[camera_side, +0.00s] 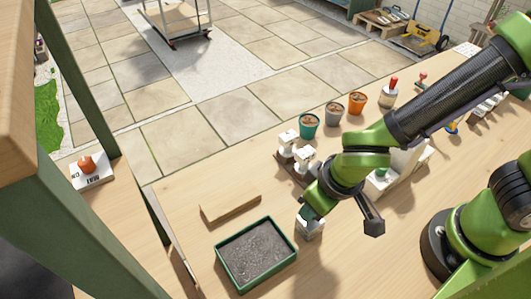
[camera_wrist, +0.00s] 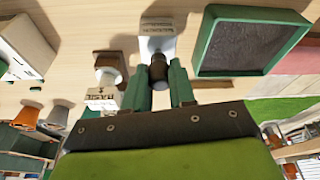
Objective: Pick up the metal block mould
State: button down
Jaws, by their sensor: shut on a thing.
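The metal block mould (camera_side: 310,230) is a pale grey block under my gripper (camera_side: 312,211), just right of the gravel tray in the side view. In the wrist view the mould (camera_wrist: 157,42) shows beyond the fingertips, with a dark round handle (camera_wrist: 158,72) on its near side. My gripper (camera_wrist: 159,82) is shut on this handle, one green finger on each side. The mould looks upright. I cannot tell whether its underside touches the table. My wrist hides part of its top in the side view.
A green tray (camera_side: 219,262) of dark grit stands close to the left, with a wooden board (camera_side: 230,207) behind it. White-topped tools (camera_side: 289,139) on a dark stand are behind my wrist. Teal (camera_side: 309,127), grey (camera_side: 333,114) and terracotta (camera_side: 357,103) pots stand farther back.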

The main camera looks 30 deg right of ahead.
jog(key=shift+r, duration=0.1)
dwell(0.3)
notch_tip(320, 180, up, 10)
jog(key=shift+f, duration=0.1)
dwell(0.4)
